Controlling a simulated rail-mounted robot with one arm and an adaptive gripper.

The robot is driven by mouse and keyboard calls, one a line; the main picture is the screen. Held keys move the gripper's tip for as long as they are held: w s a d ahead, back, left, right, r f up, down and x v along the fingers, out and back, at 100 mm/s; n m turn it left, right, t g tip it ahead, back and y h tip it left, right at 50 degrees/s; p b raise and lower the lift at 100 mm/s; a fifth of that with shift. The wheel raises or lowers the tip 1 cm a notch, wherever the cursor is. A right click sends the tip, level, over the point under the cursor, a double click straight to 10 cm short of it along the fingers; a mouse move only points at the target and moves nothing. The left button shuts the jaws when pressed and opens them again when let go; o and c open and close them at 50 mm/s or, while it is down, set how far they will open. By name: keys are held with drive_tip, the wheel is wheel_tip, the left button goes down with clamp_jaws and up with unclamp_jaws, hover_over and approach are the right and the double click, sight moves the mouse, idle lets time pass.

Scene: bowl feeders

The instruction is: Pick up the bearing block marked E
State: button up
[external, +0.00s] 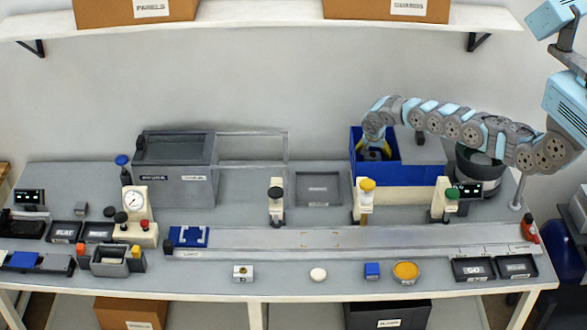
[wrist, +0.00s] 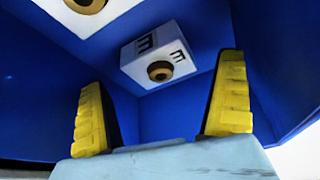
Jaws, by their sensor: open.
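The bearing block marked E (wrist: 157,57) shows in the wrist view as a white block with a dark E on two faces and a brass-ringed bore. It sits inside a blue bin (wrist: 190,20), near a corner of its walls. My gripper (wrist: 165,110) is open, its two yellow fingers apart with the block beyond and between them, not touching it as far as I can see. In the external view my gripper (external: 374,152) reaches down into the blue bin (external: 405,172) at the right. The block cannot be made out there.
A second white block with a brass ring (wrist: 85,5) is partly in view at the wrist view's top left. Another white block (external: 243,273) lies on the front of the bench. Posts with a yellow knob (external: 367,185) and a green knob (external: 450,193) stand before the bin.

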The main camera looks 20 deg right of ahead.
drive_tip(key=shift+w+d+f+b, duration=0.15)
drive_tip(key=shift+w+f+b, duration=0.05)
drive_tip(key=shift+f+b, duration=0.45)
drive_tip(key=c, duration=1.3)
